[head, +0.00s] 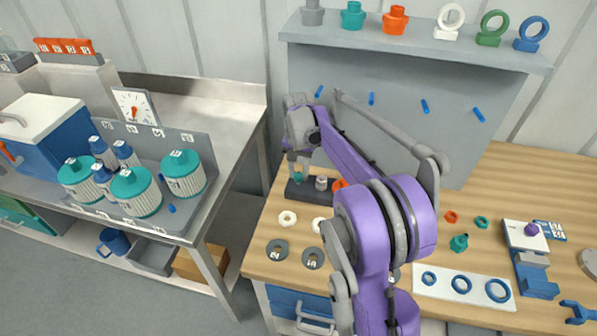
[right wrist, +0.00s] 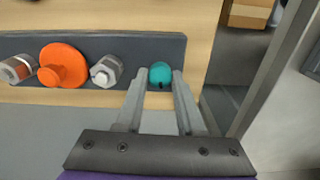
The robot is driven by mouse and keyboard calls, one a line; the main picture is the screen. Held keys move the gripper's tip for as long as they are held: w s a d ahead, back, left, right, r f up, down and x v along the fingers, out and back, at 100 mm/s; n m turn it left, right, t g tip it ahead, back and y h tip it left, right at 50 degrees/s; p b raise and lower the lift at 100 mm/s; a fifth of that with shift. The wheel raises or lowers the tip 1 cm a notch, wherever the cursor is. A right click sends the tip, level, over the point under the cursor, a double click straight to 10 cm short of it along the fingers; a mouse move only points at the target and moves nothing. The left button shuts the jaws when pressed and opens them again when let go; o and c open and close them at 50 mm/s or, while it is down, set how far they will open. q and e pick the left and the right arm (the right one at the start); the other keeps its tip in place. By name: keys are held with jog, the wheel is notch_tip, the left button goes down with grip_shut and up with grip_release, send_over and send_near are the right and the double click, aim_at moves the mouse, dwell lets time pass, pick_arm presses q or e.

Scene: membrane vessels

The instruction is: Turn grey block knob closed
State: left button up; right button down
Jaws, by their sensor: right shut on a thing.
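A dark grey block (head: 306,194) sits at the back left of the wooden bench; it also shows in the right wrist view (right wrist: 138,47). A round teal knob (right wrist: 160,72) is at one end of it, with a dark mark on its near side. A grey hex fitting (right wrist: 106,71), an orange disc knob (right wrist: 62,66) and another hex fitting (right wrist: 18,68) with a reddish band are in a row beside it. My right gripper (right wrist: 158,79) is shut on the teal knob, one finger on each side. In the head view my right arm partly hides the block. My left gripper is not in view.
White rings (head: 288,218) and dark discs (head: 278,250) lie just in front of the block. A grey back panel with blue pegs (head: 425,106) and a shelf (head: 420,52) rise behind. The bench's left edge is close; a metal table (head: 200,90) stands beyond a gap.

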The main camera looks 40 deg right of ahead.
aim_at(299, 174)
jog(key=shift+m, duration=0.8)
jog(key=c, duration=0.5)
grip_release()
notch_tip(299, 174, up, 11)
jog(key=shift+f, duration=0.1)
dwell(0.4)
